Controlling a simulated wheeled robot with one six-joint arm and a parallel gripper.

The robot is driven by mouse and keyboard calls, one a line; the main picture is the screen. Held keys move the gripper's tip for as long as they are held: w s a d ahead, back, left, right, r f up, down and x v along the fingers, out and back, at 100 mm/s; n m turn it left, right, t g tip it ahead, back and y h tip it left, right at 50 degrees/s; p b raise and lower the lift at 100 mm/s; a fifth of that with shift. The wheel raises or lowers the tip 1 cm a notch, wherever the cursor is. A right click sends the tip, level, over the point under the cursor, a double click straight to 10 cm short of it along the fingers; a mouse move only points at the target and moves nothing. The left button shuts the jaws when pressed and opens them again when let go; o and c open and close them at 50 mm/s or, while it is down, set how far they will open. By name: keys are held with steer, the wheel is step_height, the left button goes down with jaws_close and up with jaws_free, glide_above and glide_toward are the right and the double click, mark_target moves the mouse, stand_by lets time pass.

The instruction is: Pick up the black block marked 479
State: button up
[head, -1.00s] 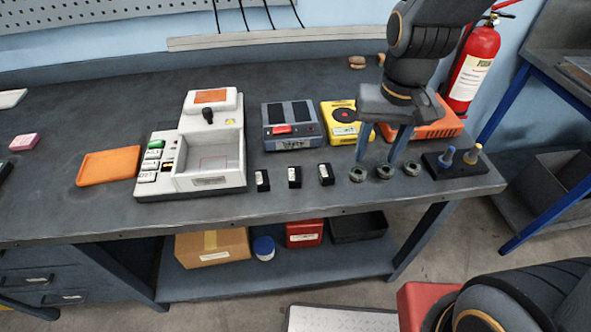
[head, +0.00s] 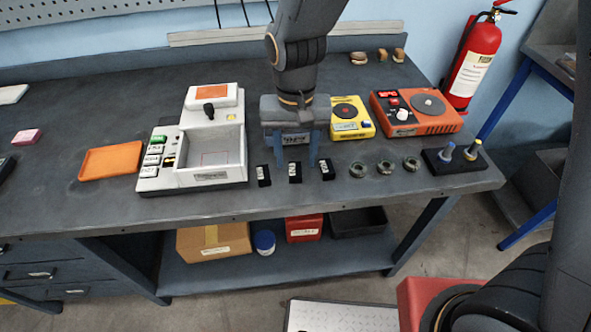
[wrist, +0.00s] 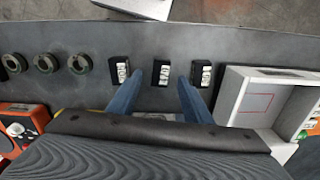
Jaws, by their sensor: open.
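Three small black blocks with white labels stand in a row near the bench's front edge: a left one (head: 263,176), a middle one (head: 295,173) and a right one (head: 327,170). The label digits are too small to read surely, so I cannot tell which is 479. My gripper (head: 295,163) is open and empty, pointing down at the middle block. In the wrist view the middle block (wrist: 161,72) shows between my fingertips (wrist: 161,77), with the other blocks (wrist: 119,71) (wrist: 202,75) outside them. I cannot tell the fingertips' exact height.
A white machine with a tray (head: 212,178) stands left of the blocks. Dark rings (head: 385,167) and a black holder (head: 455,160) are to the right. Yellow (head: 351,118) and orange (head: 418,112) devices are behind. An orange tray (head: 110,161) lies far left.

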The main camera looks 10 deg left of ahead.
mark_target(295, 169)
steer(key=shift+f+p, duration=0.3)
steer(key=shift+f, duration=1.3)
steer(key=shift+c, duration=0.2)
jaws_close()
